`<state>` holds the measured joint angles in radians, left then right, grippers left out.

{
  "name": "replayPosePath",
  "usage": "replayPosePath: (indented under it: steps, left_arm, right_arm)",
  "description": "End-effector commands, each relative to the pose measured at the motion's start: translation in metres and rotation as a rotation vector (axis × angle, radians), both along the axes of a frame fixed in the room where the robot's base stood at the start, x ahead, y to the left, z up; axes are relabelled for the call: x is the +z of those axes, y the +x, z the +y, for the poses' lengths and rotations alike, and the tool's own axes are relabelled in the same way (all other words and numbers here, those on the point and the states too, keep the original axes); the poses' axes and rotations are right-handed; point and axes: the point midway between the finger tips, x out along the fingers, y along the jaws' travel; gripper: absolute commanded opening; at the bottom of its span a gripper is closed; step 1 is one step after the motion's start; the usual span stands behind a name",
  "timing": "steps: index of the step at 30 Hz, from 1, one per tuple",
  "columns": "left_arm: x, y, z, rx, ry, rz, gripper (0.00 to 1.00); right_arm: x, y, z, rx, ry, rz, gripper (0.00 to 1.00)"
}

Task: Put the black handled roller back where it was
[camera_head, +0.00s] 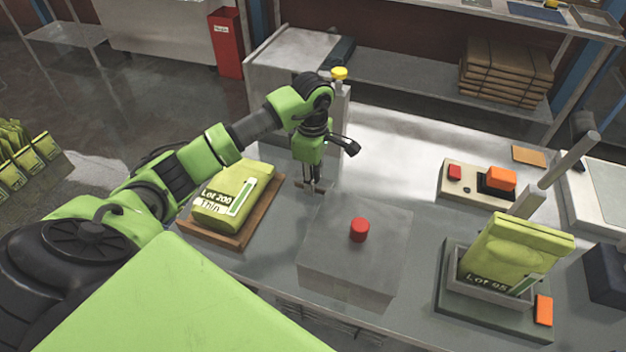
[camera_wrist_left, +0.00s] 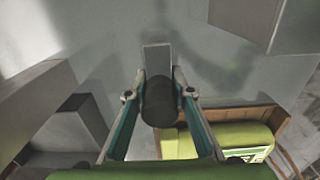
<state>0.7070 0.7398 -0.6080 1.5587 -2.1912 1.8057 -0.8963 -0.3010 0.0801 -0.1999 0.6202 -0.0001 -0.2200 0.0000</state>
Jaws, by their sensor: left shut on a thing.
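My left gripper (camera_head: 311,187) is low over the table, between the bag of Lot 200 and the grey block with the red knob. In the left wrist view, the left gripper (camera_wrist_left: 160,90) is shut on the dark cylindrical handle of the black handled roller (camera_wrist_left: 158,103). A pale grey flat piece (camera_wrist_left: 157,57) extends beyond the handle, seemingly part of the same tool. In the head view, the tool is mostly hidden by the fingers; I cannot tell whether it touches the table. My right gripper is not in view.
The Lot 200 bag (camera_head: 232,197) lies on a wooden tray (camera_head: 222,239) left of the gripper. The grey block (camera_head: 340,260) with its red knob (camera_head: 359,229) is close on the right. The Lot 05 bag (camera_head: 508,255) stands farther right.

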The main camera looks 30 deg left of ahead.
Motion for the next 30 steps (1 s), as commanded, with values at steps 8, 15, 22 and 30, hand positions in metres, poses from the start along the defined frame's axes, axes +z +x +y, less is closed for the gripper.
replayPosePath:
  steps: [8,15,22,30]
  left_arm:
    - [-0.011,0.000,0.000,0.000,0.000,-0.001,0.05]
    - [-0.014,0.000,0.000,0.000,0.001,0.000,0.39]
    - [-0.013,0.000,0.000,0.000,0.001,0.000,0.39]
    - [-0.002,0.002,0.001,0.001,0.001,-0.006,0.39]
  right_arm:
    - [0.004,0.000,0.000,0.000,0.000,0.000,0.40]
    - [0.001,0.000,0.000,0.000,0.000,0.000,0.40]
    - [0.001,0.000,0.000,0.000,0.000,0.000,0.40]
    - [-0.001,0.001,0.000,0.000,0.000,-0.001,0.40]
